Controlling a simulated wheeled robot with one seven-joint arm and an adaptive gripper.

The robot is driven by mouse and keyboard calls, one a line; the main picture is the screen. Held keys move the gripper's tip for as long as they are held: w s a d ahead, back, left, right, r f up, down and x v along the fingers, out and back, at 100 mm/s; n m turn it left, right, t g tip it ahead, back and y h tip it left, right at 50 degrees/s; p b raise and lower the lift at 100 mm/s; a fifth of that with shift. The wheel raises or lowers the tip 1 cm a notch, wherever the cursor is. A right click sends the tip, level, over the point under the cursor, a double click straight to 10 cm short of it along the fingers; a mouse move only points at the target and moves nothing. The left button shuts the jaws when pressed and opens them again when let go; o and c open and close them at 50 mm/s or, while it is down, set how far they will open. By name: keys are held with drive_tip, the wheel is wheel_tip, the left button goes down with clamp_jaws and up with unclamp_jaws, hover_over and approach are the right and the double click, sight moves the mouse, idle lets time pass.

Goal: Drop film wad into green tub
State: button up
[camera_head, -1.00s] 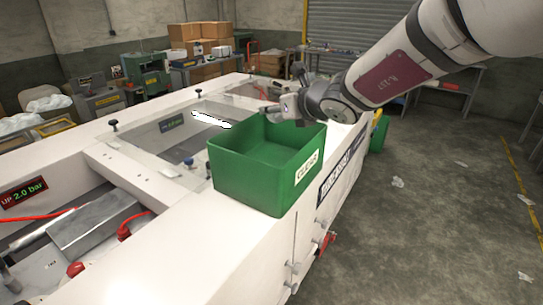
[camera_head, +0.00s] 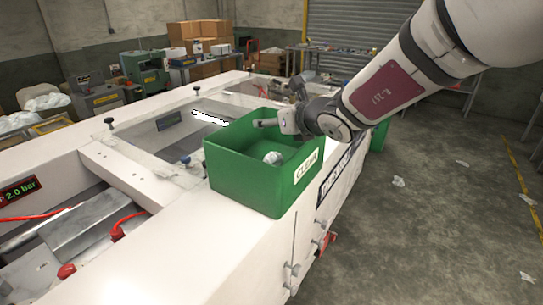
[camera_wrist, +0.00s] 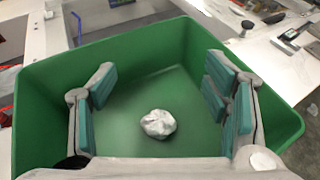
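The green tub (camera_head: 231,176) stands on the white machine top near its right edge, with a "CLEAR" label on its front. It also fills much of the wrist view (camera_wrist: 40,95). The film wad (camera_head: 272,158) is a small crumpled whitish ball inside the tub. In the wrist view the wad (camera_wrist: 158,124) shows between and beyond the fingers, against the tub's green inside; whether it rests on the floor or is still falling I cannot tell. My gripper (camera_wrist: 165,95) is open and empty above the tub, its teal-padded fingers spread wide. In the head view the gripper (camera_head: 264,123) is over the tub's far side.
The white machine top (camera_head: 180,235) has recessed openings, red hoses and dark knobs to the left of the tub. Small scraps (camera_head: 398,181) lie on the grey floor at the right. Shelving and cardboard boxes (camera_head: 200,32) stand at the back.

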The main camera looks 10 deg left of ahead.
drive_tip(key=v, duration=1.2)
drive_tip(key=s+d+f+n+g+h+b, duration=0.1)
drive_tip(key=s+d+n+g+b, duration=0.1)
drive_tip(key=s+d+n, duration=0.5)
drive_tip(key=s+d+f+n+g+b, duration=0.15)
drive_tip(key=s+n, duration=0.35)
drive_tip(key=n, duration=0.5)
drive_tip(key=s+d+f+n+h+b, duration=0.1)
drive_tip(key=s+d+f+n+h, duration=0.2)
drive_tip(key=d, duration=0.5)
drive_tip(key=s+d+f+n+h+b, duration=0.1)
drive_tip(key=s+d+f+n+h, duration=0.2)
drive_tip(key=s+d+n+h, duration=0.2)
drive_tip(key=d+n, duration=0.2)
drive_tip(key=d, duration=0.2)
drive_tip(key=shift+g, duration=0.35)
